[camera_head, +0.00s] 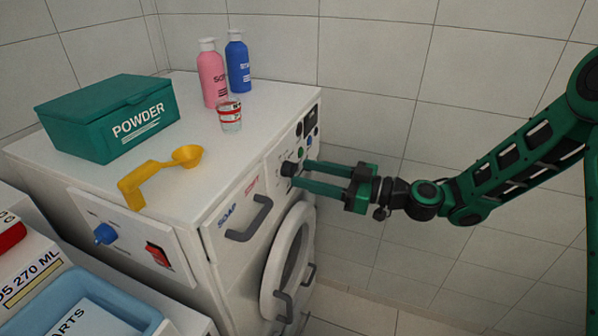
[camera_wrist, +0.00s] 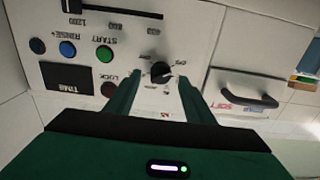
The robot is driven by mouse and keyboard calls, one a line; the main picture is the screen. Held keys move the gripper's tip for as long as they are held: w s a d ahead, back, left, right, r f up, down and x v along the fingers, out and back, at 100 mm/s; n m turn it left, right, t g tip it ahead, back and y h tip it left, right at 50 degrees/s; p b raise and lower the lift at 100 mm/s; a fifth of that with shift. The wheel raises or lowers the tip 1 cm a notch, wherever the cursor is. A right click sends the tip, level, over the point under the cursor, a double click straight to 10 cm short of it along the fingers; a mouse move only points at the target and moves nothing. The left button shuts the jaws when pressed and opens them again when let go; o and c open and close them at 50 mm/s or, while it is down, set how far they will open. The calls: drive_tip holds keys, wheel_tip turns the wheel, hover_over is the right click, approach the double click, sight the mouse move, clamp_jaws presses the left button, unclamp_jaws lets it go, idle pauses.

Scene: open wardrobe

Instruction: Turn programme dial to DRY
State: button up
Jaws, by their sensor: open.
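The programme dial is a black round knob on the washer's white front panel. In the wrist view the dial (camera_wrist: 161,72) sits beyond and between my two green fingers, with small printed labels around it that are too small to read surely. In the head view the dial (camera_head: 290,168) shows at the fingertips. My gripper (camera_head: 299,173) reaches in from the right and is open, with its fingers spread. Its fingers also show in the wrist view (camera_wrist: 158,95). I cannot tell whether either finger touches the dial.
Beside the dial are START (camera_wrist: 104,54) and other buttons, a dark display (camera_wrist: 66,77) and a speed slider (camera_wrist: 115,8). The drawer handle (camera_head: 249,219) and round door (camera_head: 290,262) are close by. A powder box (camera_head: 75,130), bottles and yellow scoop (camera_head: 160,172) stand on top.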

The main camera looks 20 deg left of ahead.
sight(290, 170)
drive_tip(key=shift+w+a, duration=0.1)
drive_tip(key=shift+a, duration=1.3)
drive_tip(key=c, duration=1.1)
drive_tip(key=shift+o, duration=0.2)
drive_tip(key=shift+w, duration=0.1)
